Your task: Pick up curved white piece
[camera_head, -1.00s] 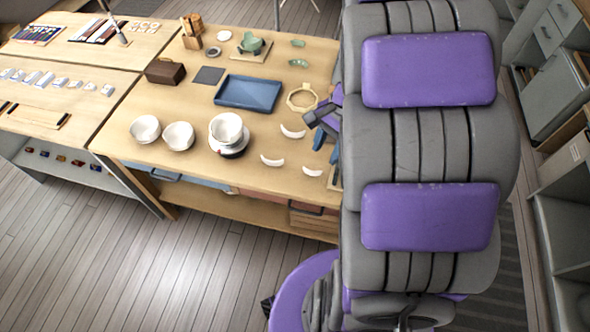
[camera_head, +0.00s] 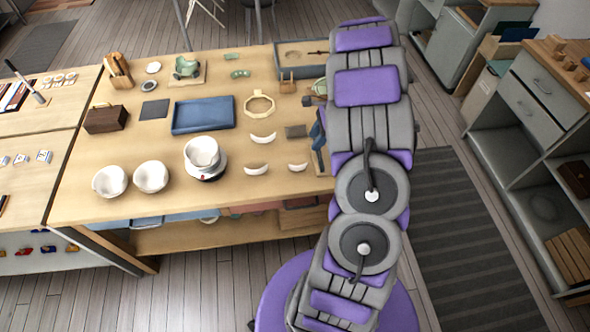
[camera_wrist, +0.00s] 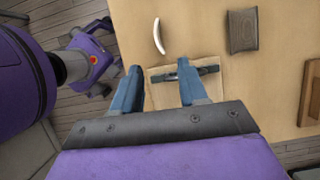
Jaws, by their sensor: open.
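Several thin, curved white pieces lie at the right part of the table (camera_head: 225,185): one is at the back (camera_head: 263,139), one at the front left (camera_head: 256,168) and one at the front right (camera_head: 298,166). In the wrist view one curved white piece (camera_wrist: 158,36) lies beyond my fingertips, a little apart from them. My gripper (camera_wrist: 157,76) is open, with its two blue fingers apart and nothing between them. In the head view my arm hides most of the gripper.
A pale square (camera_wrist: 215,90) with a dark slim tool lies below my fingers. A dark brown block (camera_wrist: 242,31) is right of the white piece. White bowls (camera_head: 151,176), a blue tray (camera_head: 204,114) and a wooden ring (camera_head: 259,103) stand further left.

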